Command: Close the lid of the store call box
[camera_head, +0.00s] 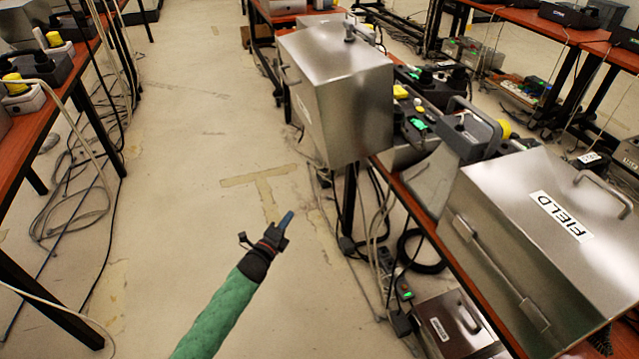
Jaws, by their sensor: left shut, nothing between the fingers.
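My left gripper (286,219), at the end of a green-sleeved arm, is shut and empty. It hangs over the bare floor in the aisle, left of the table edge and below the nearer face of a shiny metal box. That metal box (350,100) stands at the table's far end and juts over its edge, with a handle on top and a label too small to read. A second metal box (545,205) at the right is labelled FIELD and looks shut, with a handle and front latches. I cannot read "store" on any box. My right gripper is not in view.
Grey phone units (470,130) stand on the red table between the two boxes. A smaller metal case (455,325) sits low under the table, beside loose cables. Another red table (70,95) lines the left. The aisle floor (190,180) is clear.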

